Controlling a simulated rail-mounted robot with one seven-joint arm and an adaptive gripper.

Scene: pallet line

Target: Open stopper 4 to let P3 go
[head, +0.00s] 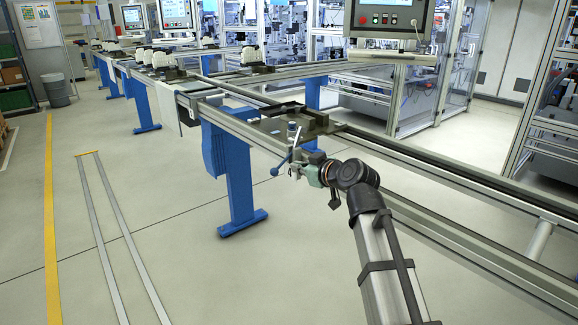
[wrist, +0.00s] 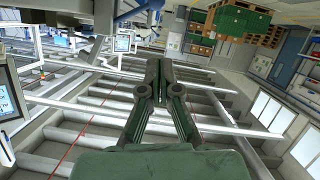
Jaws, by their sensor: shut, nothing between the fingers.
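A dark, flat pallet (head: 312,124) with nothing on it sits on the near conveyor rail, just behind my gripper; no label is readable, so I cannot tell if it is P3. A small metal lever mechanism with a blue ball knob (head: 274,171) is at the rail's front edge, beside my gripper (head: 296,174). I cannot read a stopper number on it. In the wrist view my green gripper (wrist: 161,66) has its fingers together with nothing between them. A blue and grey part (wrist: 138,12) shows at the top edge there; contact with the fingers cannot be told.
Pallets with white parts (head: 250,57) stand farther along the line. A blue support leg (head: 238,180) is under the rail. A monitor (head: 390,20) hangs behind the conveyor. The floor in front is clear, with a yellow stripe (head: 50,230) and floor rails (head: 120,235).

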